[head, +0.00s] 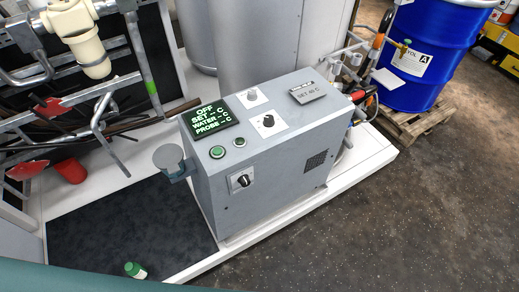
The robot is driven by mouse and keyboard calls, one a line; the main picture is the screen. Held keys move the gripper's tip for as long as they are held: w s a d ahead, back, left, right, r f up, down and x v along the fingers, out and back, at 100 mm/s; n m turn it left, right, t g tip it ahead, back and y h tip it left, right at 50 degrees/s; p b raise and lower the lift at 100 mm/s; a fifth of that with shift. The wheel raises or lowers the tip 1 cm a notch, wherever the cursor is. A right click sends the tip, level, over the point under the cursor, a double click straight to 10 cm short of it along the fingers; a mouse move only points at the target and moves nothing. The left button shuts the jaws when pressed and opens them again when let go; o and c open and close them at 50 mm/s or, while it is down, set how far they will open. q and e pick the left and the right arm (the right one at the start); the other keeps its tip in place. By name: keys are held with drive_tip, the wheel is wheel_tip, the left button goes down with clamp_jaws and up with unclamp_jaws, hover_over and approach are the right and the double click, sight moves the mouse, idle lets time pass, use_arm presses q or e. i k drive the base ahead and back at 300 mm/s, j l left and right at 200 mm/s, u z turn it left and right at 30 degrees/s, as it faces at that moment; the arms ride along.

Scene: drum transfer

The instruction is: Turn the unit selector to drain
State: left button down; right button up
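The grey control unit (265,150) stands on a white plinth in the middle of the head view. A black rotary knob on a pale plate (242,181) sits on its front face. A second black knob (267,121) sits on its top panel. The labels are too small to read, so I cannot tell which knob is the unit selector or where it points. The display (211,118) shows green text: OFF, SET, WATER and PROBE, with dashes for values. Neither of my grippers is in view.
Two green buttons (217,152) and a "SET 60 C" plate (307,92) are on the unit's top. Pipes and red valve handles (70,170) crowd the left. A blue drum (430,50) stands on a pallet at right. A small green-capped bottle (135,270) is on the dark mat.

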sight(252, 96)
drive_tip(key=i+l, duration=0.35)
drive_tip(key=l, duration=0.2)
drive_tip(key=i+l+z, duration=0.1)
drive_tip(key=i+l, duration=0.25)
drive_tip(key=l, duration=0.15)
